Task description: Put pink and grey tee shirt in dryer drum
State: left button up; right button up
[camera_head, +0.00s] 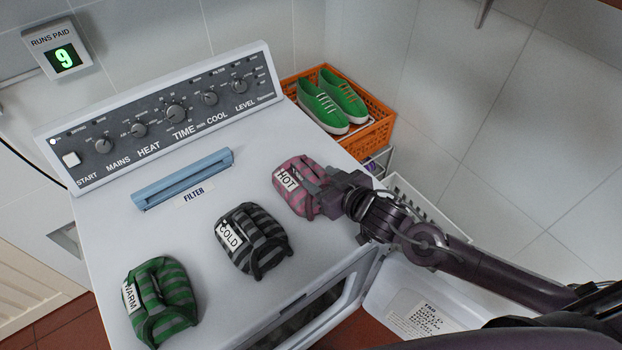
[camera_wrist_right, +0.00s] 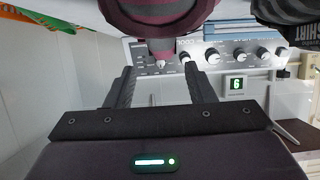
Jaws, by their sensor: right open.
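The pink and grey tee shirt (camera_head: 293,181), a folded striped bundle labelled HOT, lies on the dryer top (camera_head: 190,235) toward its right edge. My right gripper (camera_head: 318,190) is at the bundle's right side, with its jaws open. In the right wrist view the shirt (camera_wrist_right: 160,12) fills the top middle, and a pink fold shows between the spread fingers (camera_wrist_right: 157,78). The gripper hides the shirt's right part. The dryer's front opening (camera_head: 300,312) is dark and partly seen at the bottom. My left gripper is not in view.
A grey and black bundle (camera_head: 255,243) labelled COLD and a green and grey one (camera_head: 160,300) labelled WARM lie to the left. The blue filter handle (camera_head: 183,178) and control panel (camera_head: 175,115) are behind. An orange basket (camera_head: 374,134) holds green shoes (camera_head: 322,105).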

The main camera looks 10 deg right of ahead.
aim_at(307, 170)
jog(key=shift+x, duration=0.9)
jog(key=p+x, duration=0.1)
jog(key=x, duration=0.1)
jog(key=p+x, duration=0.1)
jog(key=x, duration=0.1)
jog(key=shift+w+a+p, duration=0.25)
jog(key=shift+a+p, duration=0.1)
jog(key=shift+w+a+f, duration=0.1)
jog(key=shift+w+f, duration=0.1)
jog(key=shift+w, duration=0.05)
jog(key=shift+r, duration=0.1)
grip_shut()
